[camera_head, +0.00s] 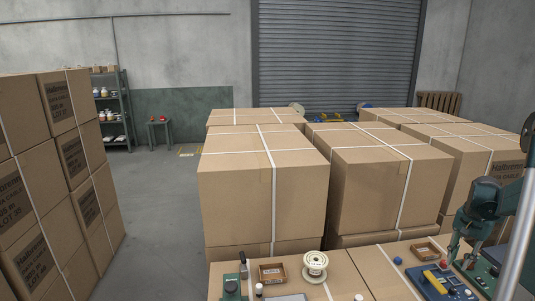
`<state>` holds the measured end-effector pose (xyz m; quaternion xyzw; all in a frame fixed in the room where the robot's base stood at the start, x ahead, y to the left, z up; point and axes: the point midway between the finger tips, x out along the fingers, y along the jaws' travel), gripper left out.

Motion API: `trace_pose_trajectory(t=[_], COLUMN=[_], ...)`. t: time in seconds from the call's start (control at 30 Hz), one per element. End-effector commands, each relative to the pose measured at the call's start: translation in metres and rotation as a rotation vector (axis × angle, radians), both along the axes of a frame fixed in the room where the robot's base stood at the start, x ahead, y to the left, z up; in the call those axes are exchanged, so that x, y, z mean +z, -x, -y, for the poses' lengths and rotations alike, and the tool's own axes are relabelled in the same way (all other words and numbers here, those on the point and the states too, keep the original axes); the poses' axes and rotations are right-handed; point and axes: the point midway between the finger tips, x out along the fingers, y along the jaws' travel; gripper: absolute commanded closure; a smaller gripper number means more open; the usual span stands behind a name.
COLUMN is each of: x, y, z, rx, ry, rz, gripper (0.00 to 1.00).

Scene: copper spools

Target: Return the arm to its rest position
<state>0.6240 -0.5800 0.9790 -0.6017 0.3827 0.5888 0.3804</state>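My arm, dark teal, is at the right edge and bends down over the right end of the box-top surface in front. My gripper (462,254) seems to be its low end, close above the blue tool and the dark green equipment there. It is too small to tell whether its fingers are open or shut, and I see nothing clearly held in it. A pale spool (315,263) stands on the box-top surface (343,274), well to the left of my gripper and apart from it.
Near the spool are a small brown tray (272,273) and a green tool (232,287). A blue tool with a yellow bar (435,282), a red ball (443,264) and another brown tray (425,251) lie by my gripper. Strapped cartons (262,190) stand behind; floor is free at left.

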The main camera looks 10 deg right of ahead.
Motion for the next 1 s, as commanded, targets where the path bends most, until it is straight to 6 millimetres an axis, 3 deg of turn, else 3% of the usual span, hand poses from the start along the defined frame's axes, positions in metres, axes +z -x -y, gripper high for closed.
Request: trace_pose_trajectory(t=[0.5,1.0], x=[0.069,0.119], y=[-0.018,-0.007], z=[-0.121,-0.242], rx=[0.19,0.382], ry=[0.067,0.133], rz=[0.072,0.153], gripper=[0.78,0.78])
